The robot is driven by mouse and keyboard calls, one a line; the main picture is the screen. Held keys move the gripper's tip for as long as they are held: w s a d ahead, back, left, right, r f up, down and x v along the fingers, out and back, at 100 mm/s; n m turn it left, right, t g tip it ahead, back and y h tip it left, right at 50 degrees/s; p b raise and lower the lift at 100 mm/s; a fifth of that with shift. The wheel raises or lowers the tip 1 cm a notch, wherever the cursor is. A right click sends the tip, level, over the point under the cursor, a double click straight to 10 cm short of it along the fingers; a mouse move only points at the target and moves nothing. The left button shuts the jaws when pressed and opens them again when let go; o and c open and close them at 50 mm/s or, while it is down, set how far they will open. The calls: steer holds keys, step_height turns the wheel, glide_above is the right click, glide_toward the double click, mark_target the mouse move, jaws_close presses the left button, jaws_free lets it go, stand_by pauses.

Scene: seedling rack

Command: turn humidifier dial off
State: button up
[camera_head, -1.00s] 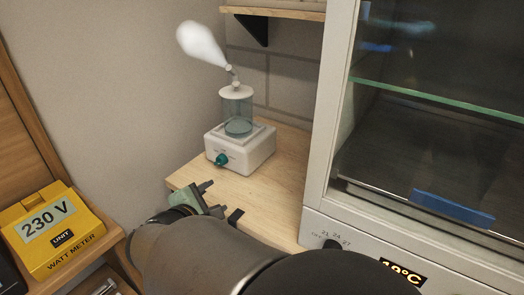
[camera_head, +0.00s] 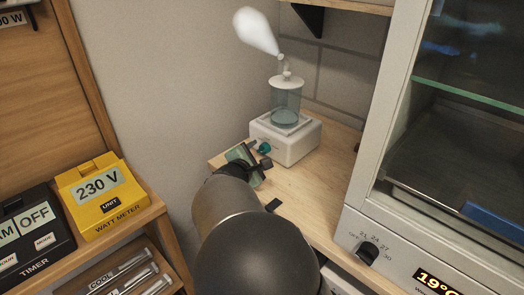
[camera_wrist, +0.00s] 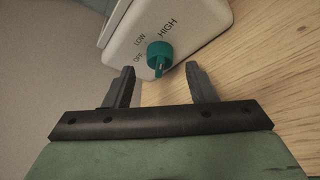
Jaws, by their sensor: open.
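The humidifier (camera_head: 287,147) is a white box with a clear, blue-tinted tank (camera_head: 286,104) on the wooden shelf. A white plume of mist (camera_head: 256,30) rises from its nozzle. Its teal dial (camera_head: 264,146) is on the front face. In the wrist view the dial (camera_wrist: 160,53) sits beside the printed words OFF, LOW and HIGH. A ridge with a pale mark points down toward my gripper; I cannot tell the setting. My gripper (camera_wrist: 160,70) is open and empty, its fingers on either side of the dial and a little short of it. In the head view my gripper (camera_head: 259,154) is just in front of the dial.
A glass-fronted cabinet (camera_head: 364,190) with a knob and a 19°C display stands close on the right. A yellow watt meter (camera_head: 88,203) and a black timer (camera_head: 30,240) sit on a lower left shelf. The wooden surface (camera_head: 318,190) right of my gripper is mostly clear.

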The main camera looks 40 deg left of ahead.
mark_target(263, 149)
steer(key=shift+x, duration=1.1)
steer(key=c, duration=1)
steer(key=shift+o, duration=0.2)
steer(key=shift+r+p, duration=0.15)
steer(key=shift+p, duration=0.35)
